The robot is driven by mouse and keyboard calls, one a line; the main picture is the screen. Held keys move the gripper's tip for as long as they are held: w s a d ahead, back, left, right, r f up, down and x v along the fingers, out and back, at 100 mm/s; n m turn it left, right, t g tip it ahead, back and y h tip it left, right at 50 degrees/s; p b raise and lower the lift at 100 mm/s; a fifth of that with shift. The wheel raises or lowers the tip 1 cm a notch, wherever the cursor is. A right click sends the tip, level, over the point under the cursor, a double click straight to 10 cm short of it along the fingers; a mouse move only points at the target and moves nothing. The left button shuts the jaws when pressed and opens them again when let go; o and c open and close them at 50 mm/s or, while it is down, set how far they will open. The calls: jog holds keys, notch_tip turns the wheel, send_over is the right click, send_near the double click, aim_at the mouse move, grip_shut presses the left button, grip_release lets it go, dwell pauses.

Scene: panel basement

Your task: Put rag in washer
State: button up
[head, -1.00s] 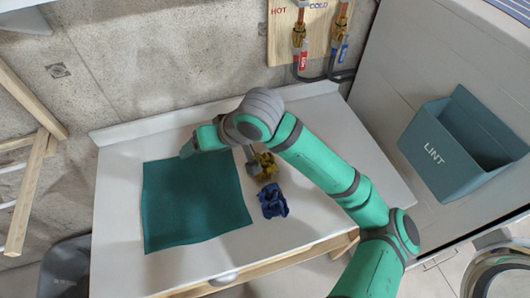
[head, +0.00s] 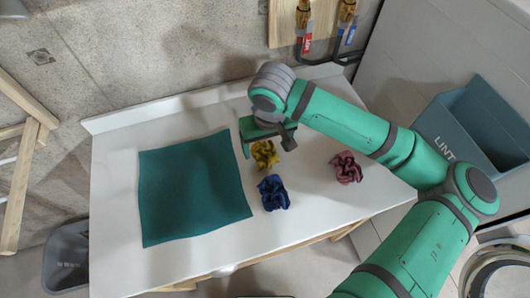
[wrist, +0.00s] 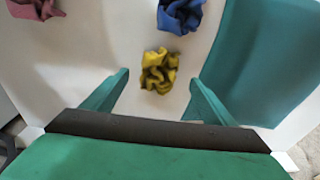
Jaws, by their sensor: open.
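Three crumpled rags lie on the white table: a yellow rag (head: 264,154), a blue rag (head: 273,193) and a pink rag (head: 346,168). My gripper (head: 266,141) is open and empty just above the yellow rag, fingers pointing down. In the wrist view, the yellow rag (wrist: 159,70) lies between and slightly beyond the open fingertips, untouched as far as I can tell. The blue rag (wrist: 180,15) and pink rag (wrist: 36,8) show at the top edge. A round ring (head: 497,272) at the bottom right looks like the washer's door, mostly cut off.
A flat teal mat (head: 192,188) covers the table's left part. A LINT bin (head: 470,130) hangs on the right. Pipes and valves (head: 325,25) are on the wall behind. A wooden rack (head: 25,165) and grey bin (head: 66,262) stand left.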

aim_at(265, 152)
jog(key=shift+w+a+f, duration=0.1)
jog(key=shift+w+f, duration=0.1)
jog(key=shift+f, duration=0.7)
jog(key=shift+w+a+f, duration=0.1)
jog(key=shift+w+f, duration=0.15)
jog(key=shift+f, duration=0.6)
jog(key=shift+w+f, duration=0.2)
jog(key=shift+f, duration=0.7)
jog(key=c, duration=1.2)
jog(key=shift+r, duration=0.15)
